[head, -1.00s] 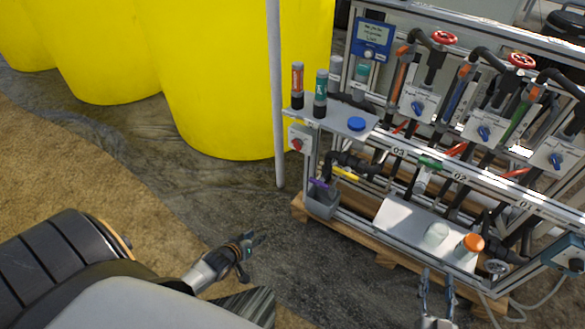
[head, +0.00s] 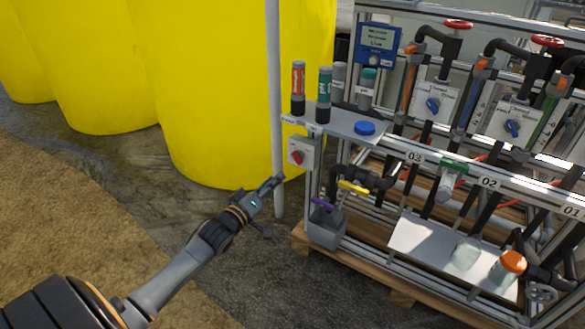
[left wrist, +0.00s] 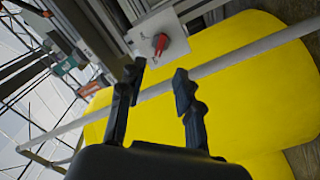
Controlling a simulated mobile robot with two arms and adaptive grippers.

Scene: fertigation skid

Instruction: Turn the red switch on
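The red switch (head: 297,157) is a small red knob on a light grey box at the left end of the skid frame. In the left wrist view the red knob (left wrist: 160,43) shows ahead, just above the gap between the fingers. My left gripper (head: 272,187) is just left of and below the switch box in the head view, apart from it. My right gripper is not in the head view.
A grey post (head: 276,100) stands just left of the switch box. Yellow tanks (head: 215,90) are behind it. A grey shelf (head: 341,121) with bottles is right of and above the switch. A grey bin (head: 326,228) sits below. The ground left of the skid is clear.

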